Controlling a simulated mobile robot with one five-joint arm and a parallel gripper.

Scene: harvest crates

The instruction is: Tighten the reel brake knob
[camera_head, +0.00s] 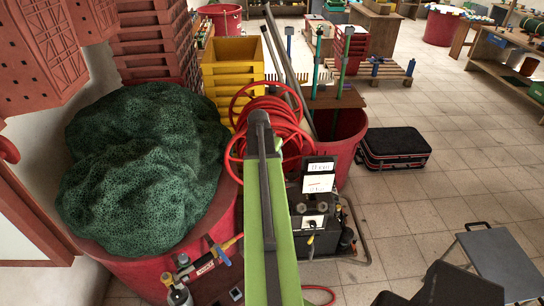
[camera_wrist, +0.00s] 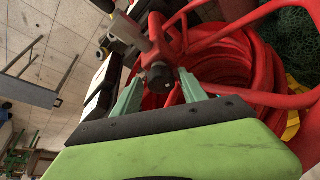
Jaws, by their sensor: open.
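The red hose reel (camera_head: 293,132) stands in the middle of the head view, with red hose wound on it. It fills the upper part of the wrist view (camera_wrist: 215,65). A dark round knob (camera_wrist: 160,77) shows near the reel's hub in the wrist view. I take it for the brake knob. My gripper (camera_wrist: 162,73) is open, its two pale green fingers to either side of the knob. I cannot tell whether they touch it. In the head view my arm's end covers part of the reel, and the knob and fingers are hidden.
A red tub with green netting (camera_head: 140,170) stands left of the reel. Yellow crates (camera_head: 232,75) are stacked behind it. A dark machine with white labels (camera_head: 320,215) stands close at the right. A black case (camera_head: 395,147) lies farther right, with open tiled floor around it.

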